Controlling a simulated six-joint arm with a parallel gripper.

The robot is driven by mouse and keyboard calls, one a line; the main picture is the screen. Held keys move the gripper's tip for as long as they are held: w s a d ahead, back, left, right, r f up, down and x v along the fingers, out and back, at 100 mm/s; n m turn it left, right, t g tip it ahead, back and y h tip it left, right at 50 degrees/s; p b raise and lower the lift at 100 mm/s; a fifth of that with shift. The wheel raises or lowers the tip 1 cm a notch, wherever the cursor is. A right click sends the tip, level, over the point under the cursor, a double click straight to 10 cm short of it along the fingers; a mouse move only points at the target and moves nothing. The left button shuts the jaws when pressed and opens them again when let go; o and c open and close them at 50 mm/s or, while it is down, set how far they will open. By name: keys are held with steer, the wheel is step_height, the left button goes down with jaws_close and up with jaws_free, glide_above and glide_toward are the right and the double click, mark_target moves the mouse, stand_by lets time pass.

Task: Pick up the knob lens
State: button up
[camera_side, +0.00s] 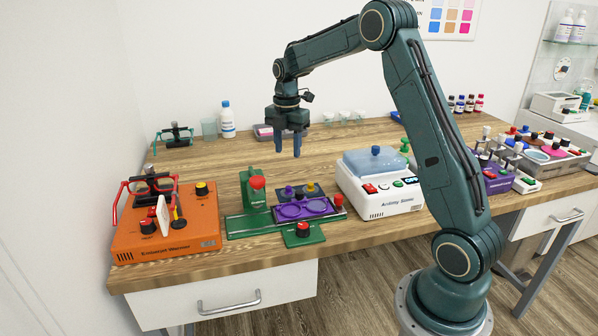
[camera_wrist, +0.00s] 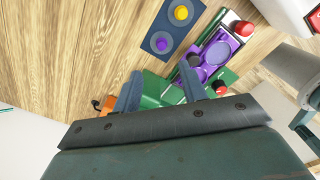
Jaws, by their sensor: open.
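I cannot tell for certain which thing is the knob lens. A dark blue-grey plate (camera_side: 299,194) carries a purple knob (camera_side: 289,190) and a yellow knob (camera_side: 310,187). In the wrist view the yellow knob (camera_wrist: 181,13) and the purple knob (camera_wrist: 161,43) show from above. A purple holder (camera_side: 330,213) with two round openings or discs lies in front of the plate, and it shows in the wrist view (camera_wrist: 203,72). My gripper (camera_side: 288,152) is open and empty, pointing down above the table behind these things. Its fingers also show in the wrist view (camera_wrist: 160,87).
A green stand (camera_side: 250,190) with red knobs holds the purple holder. An orange warmer (camera_side: 190,228) stands left, a white cleaner (camera_side: 385,203) right. A cup (camera_side: 209,129) and white bottle (camera_side: 227,119) stand at the back. Bare wood (camera_side: 220,165) lies between.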

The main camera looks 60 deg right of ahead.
glide_above(289, 187)
step_height(289, 187, down, 7)
steer(key=shift+w+d+r, duration=0.1)
steer(key=shift+w+d, duration=0.05)
steer(key=shift+f, duration=2.65)
steer(key=shift+c, duration=0.2)
jaws_close()
